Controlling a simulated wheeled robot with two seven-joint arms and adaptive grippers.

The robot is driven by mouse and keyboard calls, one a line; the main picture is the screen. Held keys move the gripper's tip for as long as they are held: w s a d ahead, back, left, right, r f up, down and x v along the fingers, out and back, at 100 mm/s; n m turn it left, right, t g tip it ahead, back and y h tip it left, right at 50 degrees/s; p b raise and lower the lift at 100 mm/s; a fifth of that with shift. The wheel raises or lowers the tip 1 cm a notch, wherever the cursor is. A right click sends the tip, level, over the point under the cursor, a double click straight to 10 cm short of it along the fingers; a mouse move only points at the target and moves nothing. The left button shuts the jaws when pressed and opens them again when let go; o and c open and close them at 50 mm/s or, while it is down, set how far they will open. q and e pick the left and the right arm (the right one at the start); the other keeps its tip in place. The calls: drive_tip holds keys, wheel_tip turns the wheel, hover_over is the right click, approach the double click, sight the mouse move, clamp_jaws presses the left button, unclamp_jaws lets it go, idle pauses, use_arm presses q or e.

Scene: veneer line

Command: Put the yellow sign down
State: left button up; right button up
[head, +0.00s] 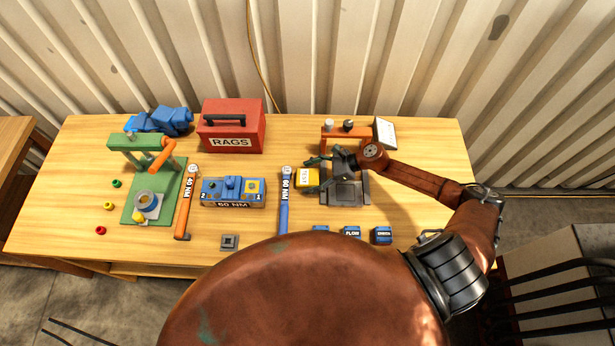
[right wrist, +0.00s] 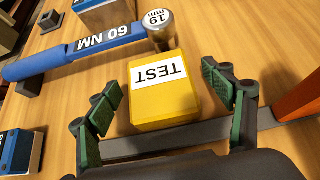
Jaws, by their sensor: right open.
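The yellow sign (head: 306,180) is a block with a white TEST label. It stands on the wooden table, left of the dark base of the orange-topped stand, right of the blue wrench. In the right wrist view the sign (right wrist: 163,103) lies between my right gripper's two green-padded fingers, with a visible gap on each side. My right gripper (right wrist: 165,108) is open; in the head view the gripper (head: 326,172) is over the right side of the table, close to the sign. The sign's underside is hidden. My left gripper is not in view.
The blue 60 NM wrench (head: 285,205) lies close to the sign; its 19 mm socket (right wrist: 158,28) nearly touches it. The dark stand base (head: 346,192) is at right. Small blue blocks (head: 381,235) line the front edge. A red RAGS box (head: 231,128) stands behind.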

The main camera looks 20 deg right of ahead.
drive_tip(key=shift+w+a+f, duration=0.1)
drive_tip(key=shift+a+f, duration=0.15)
drive_tip(key=shift+a, duration=0.05)
drive_tip(key=c, duration=1.4)
